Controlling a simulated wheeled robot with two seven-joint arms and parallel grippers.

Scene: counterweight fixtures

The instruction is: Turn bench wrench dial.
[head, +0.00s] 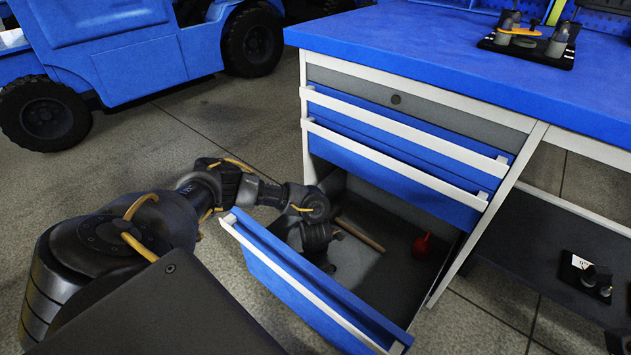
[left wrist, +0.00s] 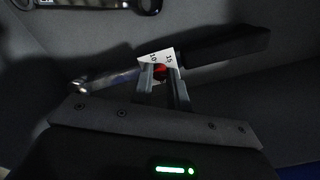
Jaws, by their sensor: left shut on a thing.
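In the left wrist view, a wrench with a black handle (left wrist: 228,46) and a metal shaft (left wrist: 108,80) lies on a dark grey floor. Its white dial (left wrist: 153,57) shows small black numbers and a red part (left wrist: 160,70). My left gripper (left wrist: 164,86) is shut at the dial, with its fingers on either side of the red part. In the head view, my left gripper (head: 318,262) is down inside the open bottom drawer (head: 300,278). I cannot make out the wrench there; the gripper seems to cover it. My right gripper is not in view.
The drawer also holds a brown stick-like handle (head: 360,236) and a red funnel-shaped thing (head: 422,244). Another metal tool (left wrist: 88,5) lies near the wrench. The upper drawers (head: 395,145) are shut under the blue benchtop (head: 450,55). A blue vehicle (head: 130,60) stands behind.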

